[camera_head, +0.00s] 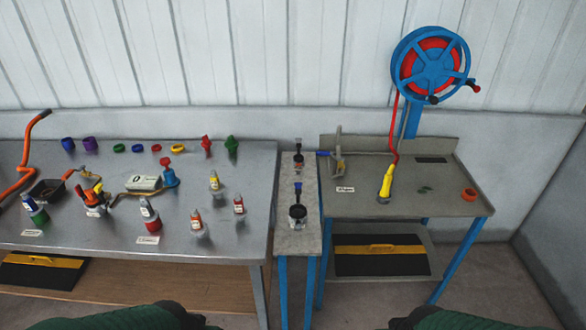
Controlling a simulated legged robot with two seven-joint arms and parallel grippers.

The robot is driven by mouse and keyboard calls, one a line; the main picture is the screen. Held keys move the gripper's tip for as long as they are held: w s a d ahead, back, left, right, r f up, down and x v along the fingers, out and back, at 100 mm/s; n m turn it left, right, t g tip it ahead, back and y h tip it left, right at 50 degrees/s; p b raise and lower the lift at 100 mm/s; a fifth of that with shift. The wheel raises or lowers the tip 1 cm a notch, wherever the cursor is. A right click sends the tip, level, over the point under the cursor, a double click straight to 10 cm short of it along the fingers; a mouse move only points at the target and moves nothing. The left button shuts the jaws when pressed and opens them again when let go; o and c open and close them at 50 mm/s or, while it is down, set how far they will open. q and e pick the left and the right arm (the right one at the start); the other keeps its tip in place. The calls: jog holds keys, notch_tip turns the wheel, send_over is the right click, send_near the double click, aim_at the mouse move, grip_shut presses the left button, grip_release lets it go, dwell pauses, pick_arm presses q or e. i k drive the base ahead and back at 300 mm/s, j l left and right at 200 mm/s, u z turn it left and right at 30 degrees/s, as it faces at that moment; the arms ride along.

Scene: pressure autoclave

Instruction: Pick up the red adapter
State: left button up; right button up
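A small upright red piece (206,144) stands near the back edge of the left metal table, beside a similar green piece (232,145). A flat red ring (156,148) lies to its left in a row of colored rings. I cannot tell for certain which red piece is the adapter. Neither of my grippers shows. Only green and dark parts of my arms show at the bottom edge, well short of the tables, and nothing is seen held.
The left table (110,240) carries several small bottles, a blue-and-red fitting (169,175) and a white box (144,183).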

aim_at(240, 211)
jog(key=i+l+u, duration=0.1)
jog(key=i+l, duration=0.3)
jog(key=l, duration=0.15)
jog(key=i+l, duration=0.4)
jog(key=l, duration=0.15)
jog(key=i+j+u, duration=0.05)
